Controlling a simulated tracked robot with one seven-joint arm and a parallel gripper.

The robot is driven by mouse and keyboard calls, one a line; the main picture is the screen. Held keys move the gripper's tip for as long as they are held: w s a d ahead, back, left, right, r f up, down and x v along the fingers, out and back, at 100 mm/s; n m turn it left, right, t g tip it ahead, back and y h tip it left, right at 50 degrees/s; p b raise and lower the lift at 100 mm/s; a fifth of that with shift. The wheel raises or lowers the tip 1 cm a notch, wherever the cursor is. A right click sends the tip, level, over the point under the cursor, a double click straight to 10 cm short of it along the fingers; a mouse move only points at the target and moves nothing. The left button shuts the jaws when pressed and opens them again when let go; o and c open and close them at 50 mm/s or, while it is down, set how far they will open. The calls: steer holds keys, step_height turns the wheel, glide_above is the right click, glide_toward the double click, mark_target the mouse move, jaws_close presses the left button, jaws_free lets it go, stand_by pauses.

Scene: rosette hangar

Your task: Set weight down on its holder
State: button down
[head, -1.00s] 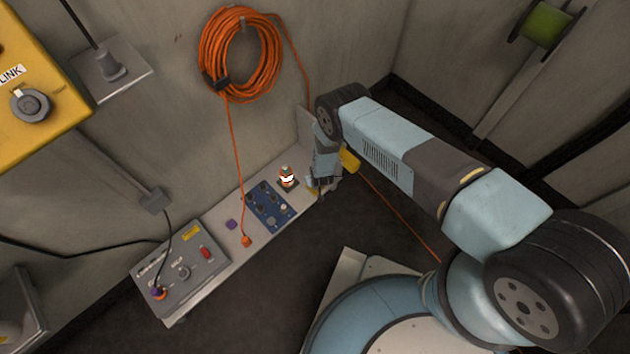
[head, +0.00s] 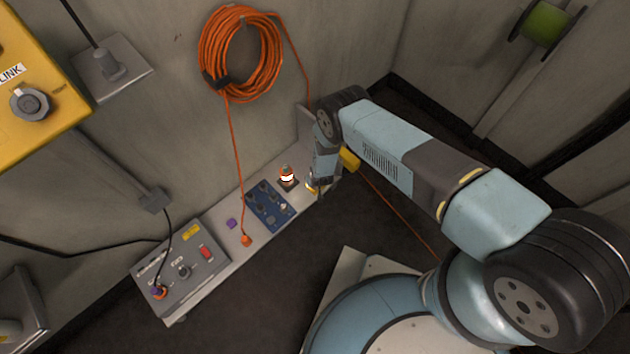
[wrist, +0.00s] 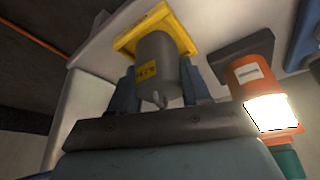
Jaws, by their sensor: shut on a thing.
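The weight (wrist: 158,72) is a grey cylinder with a small yellow label and a hook at its near end, seen in the wrist view. My gripper (wrist: 160,88) is shut on it, with a blue finger on each side. Its holder (wrist: 126,44) is a yellow square frame on the pale bench, around the weight's far end in the picture. I cannot tell whether the weight touches the holder's floor. In the head view my gripper (head: 314,183) is low at the bench's right end, and it mostly hides the weight and holder.
An orange beacon (wrist: 257,75) with a glowing band stands close beside the holder; it also shows in the head view (head: 287,176). A blue panel (head: 269,207) and a grey control box (head: 180,268) lie farther left on the bench. An orange cable (head: 237,160) hangs down to the bench.

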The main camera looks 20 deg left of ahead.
steer(key=shift+c, duration=2.2)
jaws_free()
steer(key=v, duration=1.3)
steer(key=shift+s+r, duration=0.2)
steer(key=shift+r, duration=0.1)
steer(key=shift+d, duration=0.1)
